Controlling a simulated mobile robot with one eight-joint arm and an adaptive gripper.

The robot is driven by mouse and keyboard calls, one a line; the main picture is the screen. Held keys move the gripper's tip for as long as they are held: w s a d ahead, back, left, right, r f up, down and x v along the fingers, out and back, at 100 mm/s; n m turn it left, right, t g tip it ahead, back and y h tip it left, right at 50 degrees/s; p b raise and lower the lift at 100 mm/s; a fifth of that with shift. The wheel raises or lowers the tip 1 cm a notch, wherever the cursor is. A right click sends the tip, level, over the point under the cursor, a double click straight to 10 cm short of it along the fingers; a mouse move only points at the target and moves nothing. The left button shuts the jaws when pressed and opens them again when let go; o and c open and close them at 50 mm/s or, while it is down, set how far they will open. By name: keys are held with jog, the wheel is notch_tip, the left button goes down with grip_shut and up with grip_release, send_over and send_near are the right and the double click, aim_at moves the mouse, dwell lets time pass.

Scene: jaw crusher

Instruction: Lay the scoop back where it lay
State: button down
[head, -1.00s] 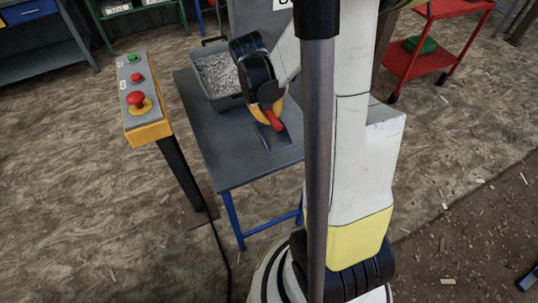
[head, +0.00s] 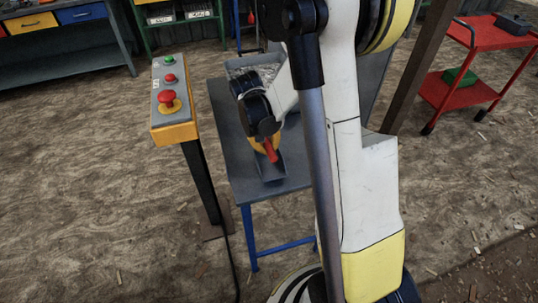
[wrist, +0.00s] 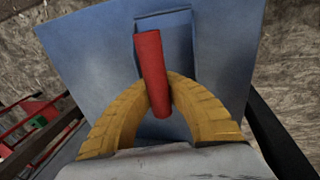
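The scoop has a red handle (head: 270,151) and a grey pan (head: 271,170). It is over the near part of the grey-blue table (head: 238,172). I cannot tell whether the pan touches the tabletop. My gripper (wrist: 160,92) is shut on the red handle, with one yellow finger on each side in the wrist view. The handle also shows there (wrist: 151,60), with the pan (wrist: 165,22) beyond it at the top. In the head view my wrist and fingers hide part of the handle.
A grey bin of light chips (head: 240,67) stands at the table's far side, partly hidden by my arm. A button post (head: 173,105) stands left of the table. A red cart (head: 470,85) stands at the right. Bare tabletop shows around the scoop.

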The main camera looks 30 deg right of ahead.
notch_tip(320, 180, down, 2)
jog(key=shift+f+b, duration=0.15)
jog(key=shift+b, duration=0.15)
jog(key=c, duration=2.1)
grip_release()
jog(key=o, duration=0.5)
